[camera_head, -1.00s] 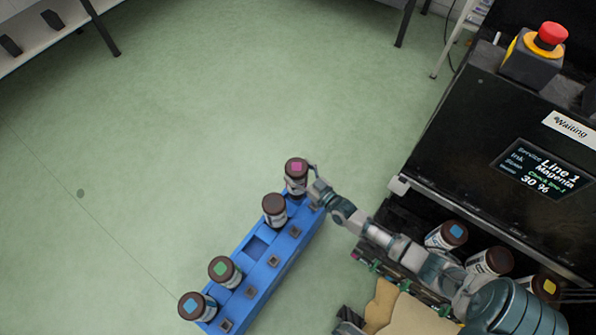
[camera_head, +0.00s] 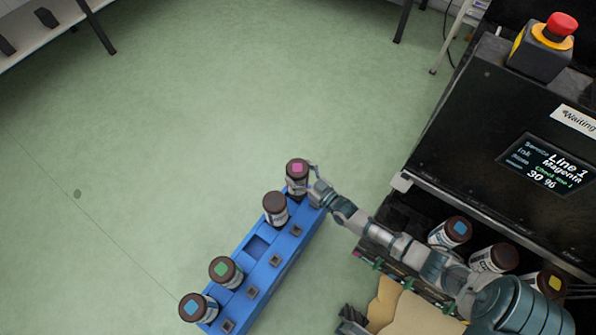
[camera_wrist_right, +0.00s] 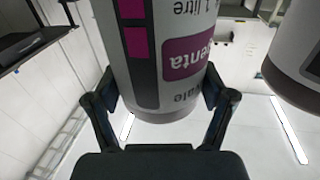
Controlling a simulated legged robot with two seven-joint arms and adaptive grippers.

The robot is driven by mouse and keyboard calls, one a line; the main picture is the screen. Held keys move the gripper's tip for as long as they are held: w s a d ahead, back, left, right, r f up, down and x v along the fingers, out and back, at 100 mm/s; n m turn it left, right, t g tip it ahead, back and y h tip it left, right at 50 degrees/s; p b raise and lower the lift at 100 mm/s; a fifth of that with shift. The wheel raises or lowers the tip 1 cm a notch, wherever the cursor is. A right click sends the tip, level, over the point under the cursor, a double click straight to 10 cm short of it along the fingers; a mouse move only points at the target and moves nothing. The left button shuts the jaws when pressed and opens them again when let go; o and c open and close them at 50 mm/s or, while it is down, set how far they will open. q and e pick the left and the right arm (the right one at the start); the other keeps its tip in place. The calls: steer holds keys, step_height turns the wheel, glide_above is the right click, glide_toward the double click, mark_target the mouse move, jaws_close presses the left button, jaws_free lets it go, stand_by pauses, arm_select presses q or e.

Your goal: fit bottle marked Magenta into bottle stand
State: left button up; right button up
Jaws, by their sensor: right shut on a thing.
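The Magenta bottle (camera_head: 297,178), with a brown cap and a magenta square on top, is at the far end of the blue bottle rack (camera_head: 285,262). My right gripper (camera_head: 313,180) is shut on it from the right side. In the right wrist view the bottle's magenta label (camera_wrist_right: 187,58) sits between the two fingers (camera_wrist_right: 160,105). The bottle stand (camera_head: 395,270) appears to be the dark tray at the front of the machine, partly hidden by my right arm. My left gripper is not clearly visible.
The rack also holds a plain brown-capped bottle (camera_head: 276,208), a green-marked bottle (camera_head: 225,271) and a blue-marked bottle (camera_head: 197,308). The machine (camera_head: 500,150) on the right has blue-marked (camera_head: 450,232), plain (camera_head: 494,259) and yellow-marked (camera_head: 548,285) bottles below its screen. Open floor lies left.

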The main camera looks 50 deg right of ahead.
steer(key=shift+f, duration=1.25)
stand_by(0.3)
steer(key=o, duration=1.7)
